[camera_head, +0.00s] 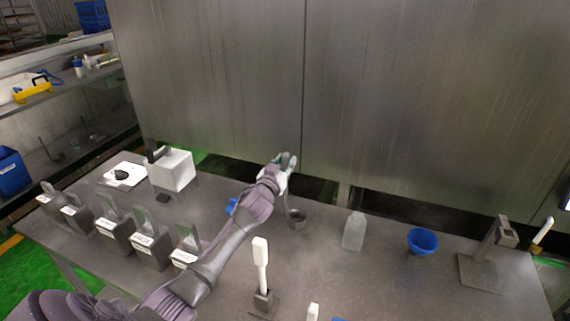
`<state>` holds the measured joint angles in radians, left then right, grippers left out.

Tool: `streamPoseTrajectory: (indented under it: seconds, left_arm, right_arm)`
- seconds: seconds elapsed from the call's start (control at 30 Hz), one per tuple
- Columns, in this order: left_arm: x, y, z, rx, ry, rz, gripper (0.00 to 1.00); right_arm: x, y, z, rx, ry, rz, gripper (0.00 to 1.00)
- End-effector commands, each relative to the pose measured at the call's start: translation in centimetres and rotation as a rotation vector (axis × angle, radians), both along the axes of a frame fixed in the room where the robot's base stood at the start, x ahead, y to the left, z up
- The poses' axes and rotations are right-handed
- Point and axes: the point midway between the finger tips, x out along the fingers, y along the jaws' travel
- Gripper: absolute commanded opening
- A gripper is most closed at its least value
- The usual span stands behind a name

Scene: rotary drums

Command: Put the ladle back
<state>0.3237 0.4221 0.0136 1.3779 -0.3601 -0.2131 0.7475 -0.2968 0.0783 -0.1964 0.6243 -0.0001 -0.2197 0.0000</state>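My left gripper (285,166) is over the back middle of the table, at the end of my arm reaching in from the lower left. A small grey metal ladle (297,221) shows just below it, with its round bowl low and close to the tabletop. Its thin handle runs up to the gripper, which appears shut on it. The fingers partly hide the upper handle. I cannot tell whether the bowl touches the table. My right gripper is not in view.
Several grey metal holders (148,250) line the left side. A white box (172,170) stands behind them. A white-handled tool (261,253) stands upright in front. A clear bottle (354,231), blue funnel-like cup (422,241) and metal stand (481,272) are right. Steel panels rise behind.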

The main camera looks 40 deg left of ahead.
Motion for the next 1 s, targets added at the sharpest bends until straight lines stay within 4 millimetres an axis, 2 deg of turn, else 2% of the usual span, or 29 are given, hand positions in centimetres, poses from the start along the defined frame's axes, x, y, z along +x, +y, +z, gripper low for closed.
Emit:
streamPoseTrajectory:
  seconds: [0.13,0.47,0.67,1.0]
  left_arm:
    - [0.0,0.0,0.0,0.000,0.000,0.000,0.47]
    - [-0.6,-0.2,-0.1,0.000,0.000,0.000,0.47]
    - [-3.4,-0.9,-0.2,0.000,0.000,-0.002,0.47]
    - [-9.6,-2.4,-0.2,0.000,0.000,-0.002,0.47]
  right_arm:
    - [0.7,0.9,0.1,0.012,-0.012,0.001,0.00]
    - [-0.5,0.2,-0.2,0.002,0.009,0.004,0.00]
    - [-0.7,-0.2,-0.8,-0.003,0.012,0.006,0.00]
    - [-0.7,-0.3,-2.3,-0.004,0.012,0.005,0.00]
